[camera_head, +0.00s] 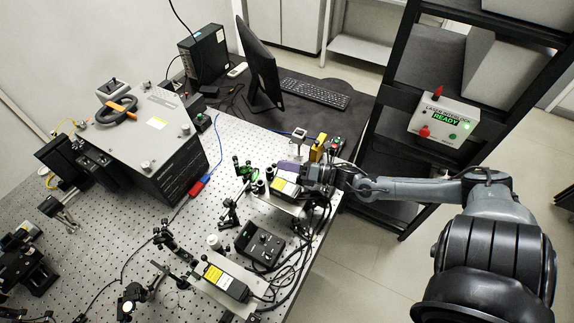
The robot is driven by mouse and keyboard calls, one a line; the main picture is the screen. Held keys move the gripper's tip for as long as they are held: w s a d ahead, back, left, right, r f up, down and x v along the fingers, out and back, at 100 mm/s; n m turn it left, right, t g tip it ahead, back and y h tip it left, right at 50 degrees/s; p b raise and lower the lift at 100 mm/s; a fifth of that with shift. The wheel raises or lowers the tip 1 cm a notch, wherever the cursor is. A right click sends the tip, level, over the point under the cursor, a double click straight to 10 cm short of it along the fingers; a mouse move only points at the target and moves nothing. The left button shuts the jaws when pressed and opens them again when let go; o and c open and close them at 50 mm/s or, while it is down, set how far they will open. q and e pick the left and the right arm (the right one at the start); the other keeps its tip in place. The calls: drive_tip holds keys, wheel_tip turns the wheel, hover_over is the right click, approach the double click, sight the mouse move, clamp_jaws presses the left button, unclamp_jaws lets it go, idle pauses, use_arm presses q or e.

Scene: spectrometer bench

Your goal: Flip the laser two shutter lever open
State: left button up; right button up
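Two laser modules with yellow and white labels sit on the perforated bench. The far one (284,187) is partly covered by my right gripper (306,173); the near one (226,281) lies on a plate at the bench's front. I cannot tell which is laser two, and no shutter lever can be made out at this size. My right gripper is over or beside the back right part of the far laser; whether it touches it is unclear. Its fingers are too small and dark to tell open from shut. My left gripper is not in view.
A black controller box (260,246) with cables stands between the lasers. Optic mounts (230,212) crowd to their left. A yellow box (317,150) stands just behind the gripper. A large grey instrument (150,140) is at left. An interlock box (444,118) reading READY is on the rack.

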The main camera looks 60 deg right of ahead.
clamp_jaws()
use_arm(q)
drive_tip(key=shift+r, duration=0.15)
use_arm(e)
drive_tip(key=shift+d+f+m+t, duration=0.3)
drive_tip(key=shift+f+m, duration=0.2)
drive_tip(key=shift+m, duration=0.6)
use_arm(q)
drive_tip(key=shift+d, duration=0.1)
use_arm(e)
drive_tip(key=o, duration=0.5)
unclamp_jaws()
drive_tip(key=shift+s, duration=0.1)
drive_tip(key=v, duration=1)
drive_tip(key=shift+s+d, duration=0.15)
drive_tip(key=shift+s, duration=0.1)
